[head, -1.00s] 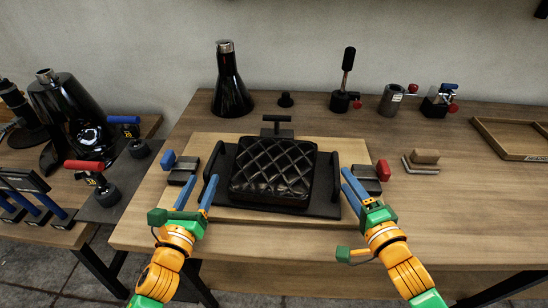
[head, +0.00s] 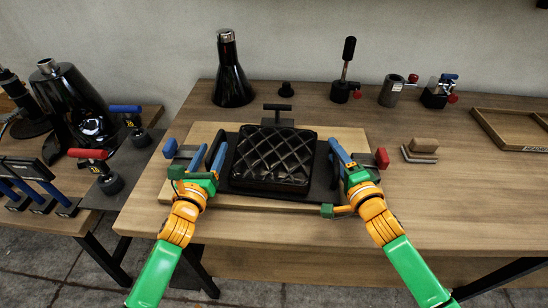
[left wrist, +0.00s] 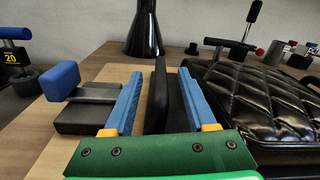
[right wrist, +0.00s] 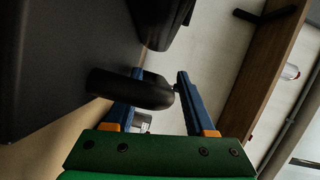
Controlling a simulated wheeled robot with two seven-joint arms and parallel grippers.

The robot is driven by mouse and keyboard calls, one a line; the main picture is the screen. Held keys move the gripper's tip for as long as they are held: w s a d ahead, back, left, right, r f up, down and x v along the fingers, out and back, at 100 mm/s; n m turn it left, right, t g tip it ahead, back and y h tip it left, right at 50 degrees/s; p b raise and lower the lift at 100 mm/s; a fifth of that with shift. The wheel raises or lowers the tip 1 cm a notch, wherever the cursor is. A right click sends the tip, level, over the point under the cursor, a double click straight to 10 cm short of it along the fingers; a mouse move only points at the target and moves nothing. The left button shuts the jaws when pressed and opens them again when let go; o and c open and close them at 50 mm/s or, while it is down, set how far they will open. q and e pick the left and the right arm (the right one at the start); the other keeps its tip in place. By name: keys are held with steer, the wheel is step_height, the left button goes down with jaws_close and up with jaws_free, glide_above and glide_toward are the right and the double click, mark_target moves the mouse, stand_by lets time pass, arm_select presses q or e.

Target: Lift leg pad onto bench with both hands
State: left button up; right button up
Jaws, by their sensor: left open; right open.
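The black quilted leg pad (head: 275,157) lies flat on a dark base plate (head: 263,190) with an upright black handle at each side. My left gripper (head: 208,160) is open at the left handle (head: 214,147). In the left wrist view, this handle (left wrist: 160,92) stands between the two blue fingers, with a gap on each side. My right gripper (head: 345,158) is open at the right handle. In the right wrist view, the rounded black handle (right wrist: 130,90) reaches between the fingers and partly covers one. I cannot tell whether it touches them.
The plate rests on a pale board (head: 205,133) on the wooden bench (head: 440,205). Clamps with a blue knob (head: 170,148) and red knob (head: 382,158) flank it. A black bottle (head: 231,75) and small tools stand behind. A tray (head: 510,130) is at right.

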arm_select(q)
steer(key=shift+c, duration=0.3)
arm_select(e)
steer(key=shift+c, duration=0.2)
arm_select(q)
jaws_close()
arm_select(e)
jaws_close()
stand_by(0.5)
arm_select(q)
steer(key=shift+r, duration=0.1)
